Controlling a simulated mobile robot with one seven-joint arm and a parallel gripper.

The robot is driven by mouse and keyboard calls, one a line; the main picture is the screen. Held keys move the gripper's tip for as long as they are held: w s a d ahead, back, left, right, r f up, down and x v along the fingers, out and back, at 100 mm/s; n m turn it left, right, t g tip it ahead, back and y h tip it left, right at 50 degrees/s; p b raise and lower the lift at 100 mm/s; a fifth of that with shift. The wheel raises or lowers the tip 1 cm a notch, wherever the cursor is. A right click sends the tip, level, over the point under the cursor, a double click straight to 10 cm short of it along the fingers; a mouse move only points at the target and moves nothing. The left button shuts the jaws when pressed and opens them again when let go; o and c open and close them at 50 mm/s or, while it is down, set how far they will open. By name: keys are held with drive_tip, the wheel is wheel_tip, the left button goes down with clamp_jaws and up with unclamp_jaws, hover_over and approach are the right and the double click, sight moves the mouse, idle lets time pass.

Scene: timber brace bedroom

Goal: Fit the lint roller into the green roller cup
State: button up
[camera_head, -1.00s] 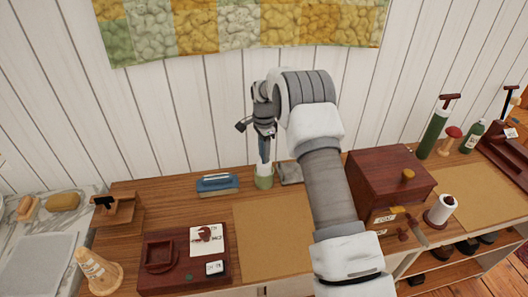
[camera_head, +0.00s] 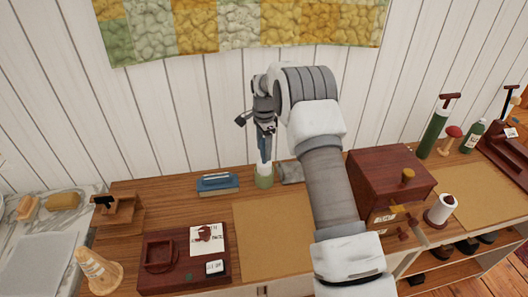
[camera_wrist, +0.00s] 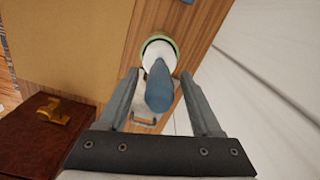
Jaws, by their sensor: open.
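The lint roller has a blue handle (camera_head: 264,150) and a white roller head (camera_head: 264,169). It stands about upright with its head down in the green roller cup (camera_head: 264,182), near the wall. In the wrist view the handle (camera_wrist: 159,88) points toward the camera, and the cup's green rim (camera_wrist: 172,40) shows around the white head. My gripper (camera_wrist: 159,77) is open, with one finger on each side of the handle and gaps visible between. In the head view my gripper (camera_head: 265,132) is above the cup. The bottom of the roller is hidden inside the cup.
A blue-handled brush or block (camera_head: 217,183) lies left of the cup, and a grey metal piece (camera_head: 290,173) is close on its right. A dark red wooden box (camera_head: 385,180) stands further right. A bare tan mat (camera_head: 270,240) lies in front.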

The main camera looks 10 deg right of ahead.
wheel_tip(320, 180, up, 10)
drive_tip(key=shift+r, duration=0.15)
drive_tip(key=s+r+n+t, duration=0.3)
drive_tip(key=s+r+n, duration=0.4)
drive_tip(key=s+r, duration=1)
drive_tip(key=s+f+n+t, duration=0.2)
drive_tip(key=s+n, duration=0.6)
drive_tip(key=s, duration=1.5)
drive_tip(key=shift+s+f+t, duration=0.15)
drive_tip(key=shift+s+t, duration=0.05)
drive_tip(key=shift+t, duration=0.1)
